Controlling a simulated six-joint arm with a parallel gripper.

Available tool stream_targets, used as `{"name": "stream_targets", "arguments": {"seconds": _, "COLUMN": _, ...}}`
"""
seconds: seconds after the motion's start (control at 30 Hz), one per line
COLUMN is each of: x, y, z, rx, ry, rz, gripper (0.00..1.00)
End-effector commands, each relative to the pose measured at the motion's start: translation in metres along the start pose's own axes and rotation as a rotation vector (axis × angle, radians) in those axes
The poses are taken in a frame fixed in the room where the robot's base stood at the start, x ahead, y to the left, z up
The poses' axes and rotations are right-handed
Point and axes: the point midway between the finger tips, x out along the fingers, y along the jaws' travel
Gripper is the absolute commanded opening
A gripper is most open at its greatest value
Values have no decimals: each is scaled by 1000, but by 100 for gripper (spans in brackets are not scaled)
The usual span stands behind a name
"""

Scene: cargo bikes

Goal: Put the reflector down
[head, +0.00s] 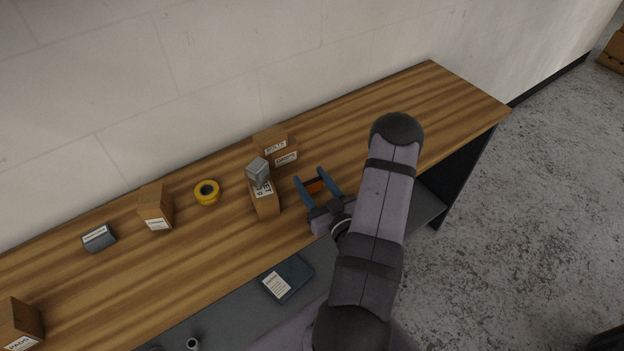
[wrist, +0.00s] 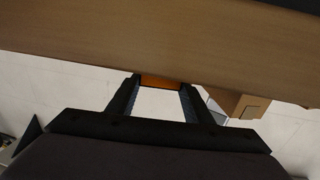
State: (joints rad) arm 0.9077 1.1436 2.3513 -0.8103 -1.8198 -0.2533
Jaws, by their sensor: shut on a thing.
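The orange reflector (head: 315,186) is between the two blue fingers of my gripper (head: 314,184) in the head view. In the wrist view the reflector (wrist: 161,82) shows as an orange strip between the fingertips of my gripper (wrist: 160,88). My gripper is shut on it, over the right half of the wooden bench top (head: 420,110). I cannot tell whether the reflector touches the wood.
Just left of my gripper stand cardboard boxes (head: 266,205), one with a grey box (head: 257,171) on top. Further left are a yellow tape roll (head: 207,192) and another carton (head: 155,208). A dark box (head: 287,279) lies on the lower shelf. The bench's right end is clear.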

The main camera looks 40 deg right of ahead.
Motion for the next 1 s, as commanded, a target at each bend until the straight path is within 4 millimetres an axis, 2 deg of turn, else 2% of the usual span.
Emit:
{"name": "stream_targets", "arguments": {"seconds": 0.47, "x": 0, "y": 0, "z": 7, "rx": 0, "ry": 0, "rz": 0, "gripper": 25}}
{"name": "stream_targets", "arguments": {"seconds": 0.5, "x": 0, "y": 0, "z": 5, "rx": 0, "ry": 0, "rz": 0, "gripper": 53}}
{"name": "stream_targets", "arguments": {"seconds": 0.57, "x": 0, "y": 0, "z": 5, "rx": 0, "ry": 0, "rz": 0, "gripper": 65}}
{"name": "stream_targets", "arguments": {"seconds": 1.0, "x": -2, "y": 0, "z": 5, "rx": 1, "ry": -1, "rz": 2, "gripper": 65}}
